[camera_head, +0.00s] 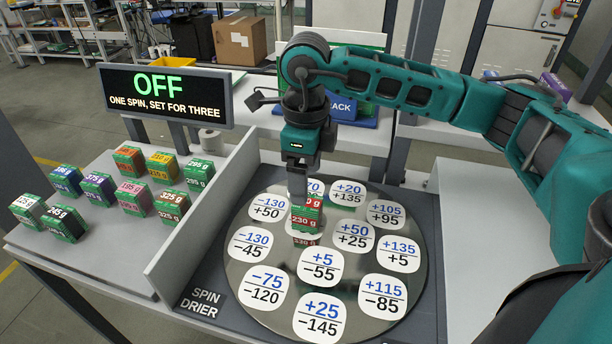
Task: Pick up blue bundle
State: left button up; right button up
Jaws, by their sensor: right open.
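A small bundle with green ends and a blue band (66,181) stands at the back left of the white side table. A darker violet-blue bundle (98,189) is just to its right. My right gripper (298,192) points down over the round metal disc (240,268), far to the right of the blue bundle. It is open. Its fingers are at the top of a red bundle labelled 230 g (306,215), which stands on the disc; whether they touch it I cannot tell. My left gripper is out of view.
Several other coloured bundles, such as a yellow one (162,166) and a pink one (135,198), stand close together on the side table. A white upright panel (205,220) separates them from the disc. The sign (165,95) behind reads OFF.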

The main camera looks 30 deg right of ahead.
aim_at(66, 178)
jog(key=k+j, duration=0.8)
jog(key=k, duration=0.05)
